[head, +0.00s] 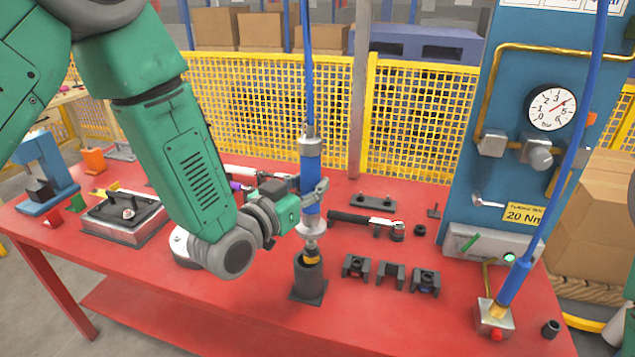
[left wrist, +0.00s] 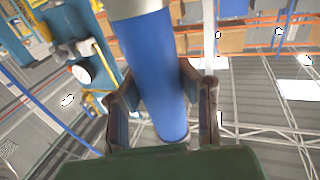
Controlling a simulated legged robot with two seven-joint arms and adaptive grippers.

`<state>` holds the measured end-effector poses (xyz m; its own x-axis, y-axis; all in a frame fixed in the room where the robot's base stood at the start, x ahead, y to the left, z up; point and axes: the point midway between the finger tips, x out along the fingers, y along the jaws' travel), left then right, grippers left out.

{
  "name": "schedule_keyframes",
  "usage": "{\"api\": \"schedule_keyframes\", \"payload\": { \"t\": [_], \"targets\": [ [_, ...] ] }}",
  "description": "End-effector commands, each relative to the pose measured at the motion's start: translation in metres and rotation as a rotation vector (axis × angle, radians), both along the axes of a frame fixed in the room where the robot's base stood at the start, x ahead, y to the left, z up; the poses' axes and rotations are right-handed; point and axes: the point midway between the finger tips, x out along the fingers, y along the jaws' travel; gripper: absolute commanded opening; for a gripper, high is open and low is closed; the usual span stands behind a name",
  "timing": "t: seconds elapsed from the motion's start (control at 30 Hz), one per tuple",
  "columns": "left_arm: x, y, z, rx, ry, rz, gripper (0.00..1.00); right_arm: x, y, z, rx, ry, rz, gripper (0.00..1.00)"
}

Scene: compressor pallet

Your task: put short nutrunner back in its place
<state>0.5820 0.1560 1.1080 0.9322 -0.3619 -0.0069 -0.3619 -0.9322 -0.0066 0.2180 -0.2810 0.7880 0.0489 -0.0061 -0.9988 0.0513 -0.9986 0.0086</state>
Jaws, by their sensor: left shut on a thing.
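The short nutrunner (head: 311,177) is an upright tool with a blue grip, a silver upper body and a silver flange, hung from a blue hose. My left gripper (head: 312,191) is shut around its blue grip. The blue body also fills the middle of the left wrist view (left wrist: 160,75), between the two fingers (left wrist: 163,105). The tool's lower tip, with a yellow band, is at the mouth of a dark cylindrical holder (head: 309,279) on a square base. I cannot tell how deep the tip sits in it. My right gripper is not in view.
The red table (head: 215,300) carries a black-handled wrench (head: 365,222) and several small black blocks (head: 390,275) right of the holder. A blue panel with a gauge (head: 551,107) and another blue tool (head: 515,285) stand at the right. A grey fixture (head: 123,215) is at the left.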

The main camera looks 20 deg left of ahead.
Motion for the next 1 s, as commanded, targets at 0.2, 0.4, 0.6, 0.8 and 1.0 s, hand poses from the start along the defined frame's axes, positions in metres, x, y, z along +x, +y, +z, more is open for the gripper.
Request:
{"api": "schedule_keyframes", "payload": {
  "t": [0.2,0.4,0.6,0.8,1.0],
  "targets": [
    [0.0004,-0.0057,-0.002,0.002,-0.005,-0.002,0.0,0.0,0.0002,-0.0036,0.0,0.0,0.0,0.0],
    [0.0004,-0.0081,-0.0016,0.001,-0.005,-0.003,0.0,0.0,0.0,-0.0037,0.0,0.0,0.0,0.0],
    [-0.0001,-0.0063,-0.0041,-0.005,-0.004,-0.007,0.0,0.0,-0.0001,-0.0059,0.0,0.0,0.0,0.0],
    [-0.0001,-0.0062,-0.0064,-0.004,-0.003,-0.007,0.0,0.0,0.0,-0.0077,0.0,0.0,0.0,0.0],
    [0.0001,-0.0055,-0.0059,-0.001,-0.004,-0.004,0.0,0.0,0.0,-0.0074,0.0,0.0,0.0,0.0]
  ]
}}
